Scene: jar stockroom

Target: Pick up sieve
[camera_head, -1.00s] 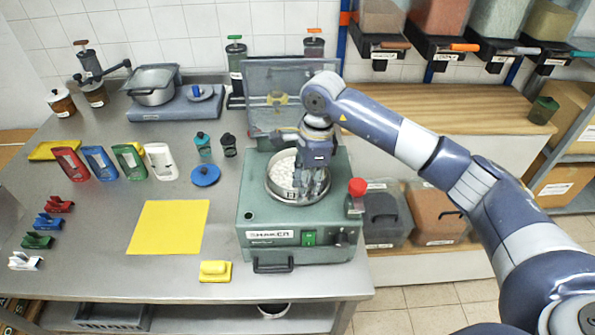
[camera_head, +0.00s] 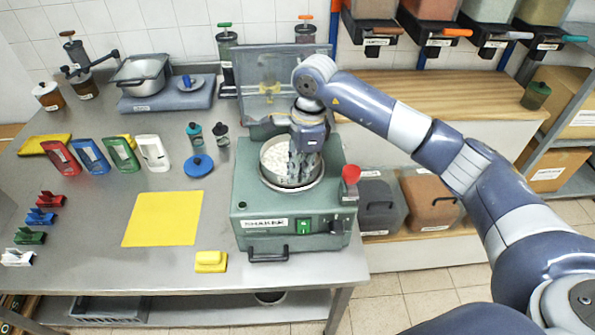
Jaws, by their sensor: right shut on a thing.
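The sieve (camera_head: 276,160) is a round metal pan with white contents, at the top of the green shaker machine (camera_head: 262,208). My right gripper (camera_head: 302,176) points down at the right side of the sieve and is shut on its rim. The fingers and wrist hide the right part of the sieve. It seems slightly raised on its right side, but I cannot tell whether it is clear of the machine. My left gripper is not in view.
The shaker's clear lid (camera_head: 262,85) stands open behind the sieve. A red knob (camera_head: 350,173) rises at the machine's right front. A yellow mat (camera_head: 163,218) lies bare on the table to the left. A blue lid (camera_head: 198,165) and small bottles stand near the machine.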

